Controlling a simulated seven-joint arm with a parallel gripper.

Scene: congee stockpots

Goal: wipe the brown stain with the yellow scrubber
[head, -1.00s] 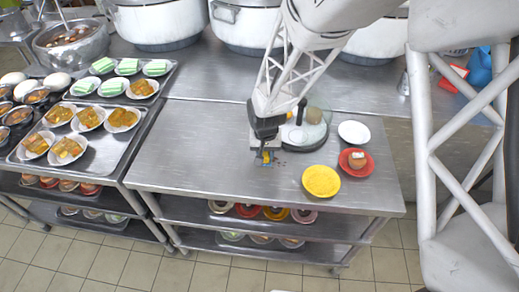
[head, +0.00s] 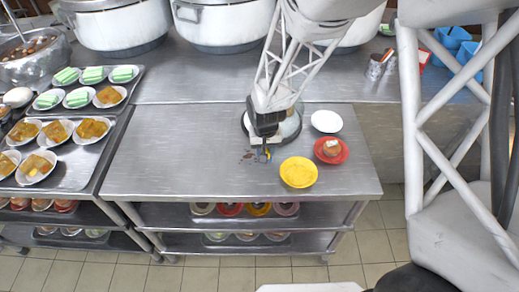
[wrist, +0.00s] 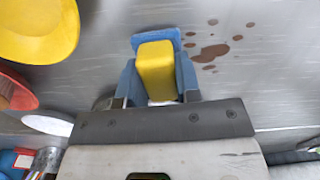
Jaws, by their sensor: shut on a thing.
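The yellow scrubber (wrist: 155,70) with a blue end is held between the blue fingers of my gripper (wrist: 157,82) in the wrist view. My gripper (head: 264,153) is shut on it, low over the steel table. The brown stain (wrist: 214,52) is several brown spots and blotches on the metal, just right of the scrubber in the wrist view. In the head view the stain (head: 248,156) lies just left of my gripper. I cannot tell whether the scrubber touches the table.
Trays of food (head: 72,174) are at left, large pots (head: 212,22) behind. The table's left part is clear.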

